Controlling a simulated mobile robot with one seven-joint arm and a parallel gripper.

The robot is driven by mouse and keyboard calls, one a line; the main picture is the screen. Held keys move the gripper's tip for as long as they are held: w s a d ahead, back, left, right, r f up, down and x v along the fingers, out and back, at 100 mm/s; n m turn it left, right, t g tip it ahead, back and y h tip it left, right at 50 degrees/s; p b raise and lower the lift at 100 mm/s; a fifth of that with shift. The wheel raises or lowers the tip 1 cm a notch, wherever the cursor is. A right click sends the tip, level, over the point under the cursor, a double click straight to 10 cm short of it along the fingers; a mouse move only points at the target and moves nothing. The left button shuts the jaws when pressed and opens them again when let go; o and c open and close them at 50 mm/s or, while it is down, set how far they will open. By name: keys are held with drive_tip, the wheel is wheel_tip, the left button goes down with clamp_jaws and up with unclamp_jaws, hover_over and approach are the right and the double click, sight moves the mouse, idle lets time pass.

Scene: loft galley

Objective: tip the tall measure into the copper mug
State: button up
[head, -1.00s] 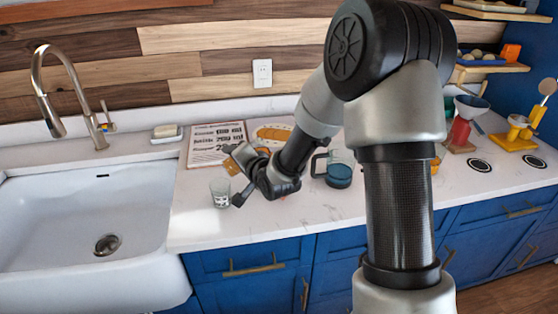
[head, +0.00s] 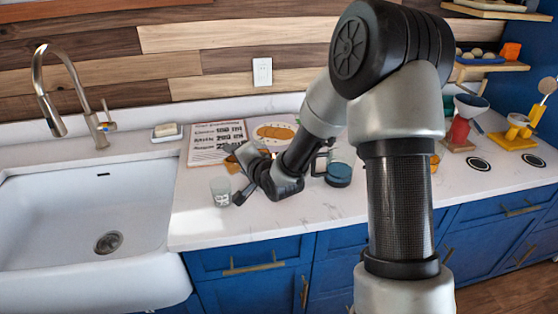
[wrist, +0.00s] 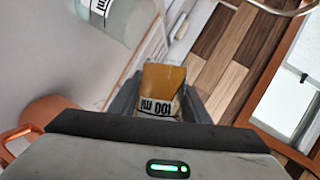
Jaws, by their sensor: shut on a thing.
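My gripper (wrist: 160,100) is shut on a clear measure (wrist: 160,90) with amber contents and an upside-down "100 ml" label. I cannot tell how far it is tilted. A copper-coloured mug (wrist: 50,112) with an orange handle shows at the left of the wrist view, partly cut off by my gripper body. In the head view my gripper (head: 241,178) is low over the counter, left of the middle. An amber-brown patch (head: 232,164) shows beside it; I cannot tell whether this is the mug or the held measure.
A clear labelled glass (head: 220,191) stands by the counter's front edge, close to my gripper; it shows in the wrist view (wrist: 115,15). A printed recipe board (head: 217,142) lies behind. A teal-filled jug (head: 339,174) stands to the right. The sink (head: 60,220) is at left.

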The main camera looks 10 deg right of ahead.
drive_tip(key=shift+m+y, duration=0.3)
idle(0.5)
drive_tip(key=shift+d+r+m+y+p, duration=0.3)
drive_tip(key=shift+d+r+m+p, duration=0.25)
drive_tip(key=shift+r+p, duration=0.35)
idle(1.1)
drive_tip(key=shift+w+d+r+m+t+y+p, duration=0.15)
drive_tip(key=shift+r+m+t+y+p, duration=0.15)
drive_tip(key=shift+r+m+p, duration=0.3)
drive_tip(key=shift+s+d+r+m+t+y+p, duration=0.1)
drive_tip(key=shift+r+m+t+y+p, duration=0.1)
drive_tip(key=shift+r+m+y+p, duration=0.3)
idle(1.8)
